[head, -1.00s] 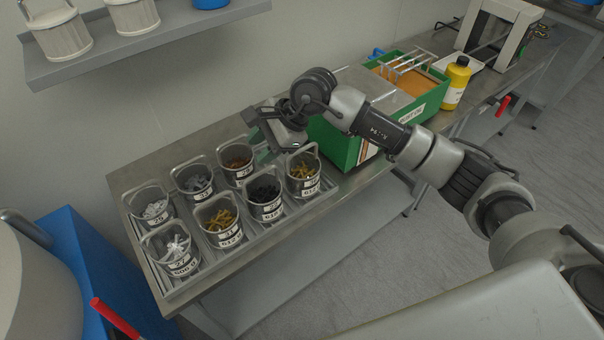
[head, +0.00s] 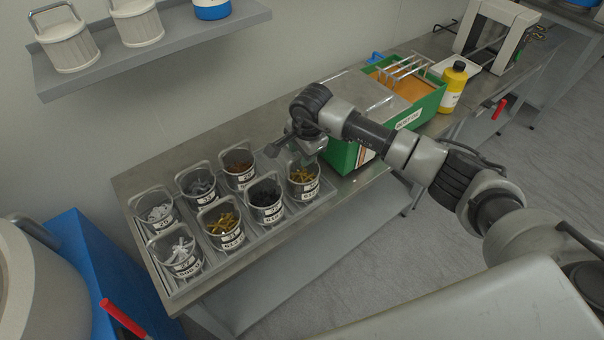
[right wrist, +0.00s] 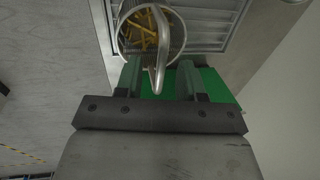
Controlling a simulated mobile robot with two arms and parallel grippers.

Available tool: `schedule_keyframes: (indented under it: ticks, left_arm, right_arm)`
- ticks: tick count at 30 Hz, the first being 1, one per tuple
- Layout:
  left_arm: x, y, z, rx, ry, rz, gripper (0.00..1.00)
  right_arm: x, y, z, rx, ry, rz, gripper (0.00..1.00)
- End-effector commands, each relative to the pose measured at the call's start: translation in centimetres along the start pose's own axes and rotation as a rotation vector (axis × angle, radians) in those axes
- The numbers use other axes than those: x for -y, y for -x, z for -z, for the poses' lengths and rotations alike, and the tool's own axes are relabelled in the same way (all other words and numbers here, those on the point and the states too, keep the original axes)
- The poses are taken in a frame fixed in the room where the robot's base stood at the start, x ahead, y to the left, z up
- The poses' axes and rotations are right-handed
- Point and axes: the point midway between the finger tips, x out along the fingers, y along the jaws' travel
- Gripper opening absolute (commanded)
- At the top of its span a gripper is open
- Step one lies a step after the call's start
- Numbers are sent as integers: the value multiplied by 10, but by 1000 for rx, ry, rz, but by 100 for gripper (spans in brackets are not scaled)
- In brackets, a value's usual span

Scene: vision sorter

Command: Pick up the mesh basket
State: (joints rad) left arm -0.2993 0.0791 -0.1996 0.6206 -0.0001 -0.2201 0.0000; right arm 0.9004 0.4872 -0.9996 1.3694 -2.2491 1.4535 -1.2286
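Several round mesh baskets with loop handles and labels stand in a grey tray on the bench. The basket nearest my right gripper (head: 284,157) holds yellow pieces; this mesh basket (head: 303,184) is at the tray's right end. In the right wrist view the same basket (right wrist: 130,43) is just ahead of the fingers. Its raised handle (right wrist: 160,55) reaches into the gap between my two open green fingers (right wrist: 160,82), with space showing on both sides. Whether either finger touches it I cannot tell. My left gripper is not in view.
Beside the tray (head: 259,237) is a green box (head: 343,157) with a grey lid, close to my right gripper. A yellow bottle (head: 453,88) stands farther right. Other baskets crowd the tray, including one with black pieces (head: 265,202). A wall shelf (head: 165,44) is above left.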

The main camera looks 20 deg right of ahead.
Motion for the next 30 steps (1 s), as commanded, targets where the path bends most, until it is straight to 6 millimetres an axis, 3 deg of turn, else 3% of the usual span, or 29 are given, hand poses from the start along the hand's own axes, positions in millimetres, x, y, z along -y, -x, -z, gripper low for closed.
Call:
schedule_keyframes:
  ticks: [6, 12, 20, 30]
  left_arm:
    - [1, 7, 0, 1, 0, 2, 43]
    - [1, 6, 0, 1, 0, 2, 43]
    - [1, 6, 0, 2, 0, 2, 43]
    - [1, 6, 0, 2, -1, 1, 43]
  right_arm:
    - [1, -19, 0, 1, 0, 1, 39]
    - [1, -20, 0, 1, 0, 2, 39]
    - [1, -20, 0, 1, 0, 2, 0]
    - [1, -20, 0, 1, -1, 2, 0]
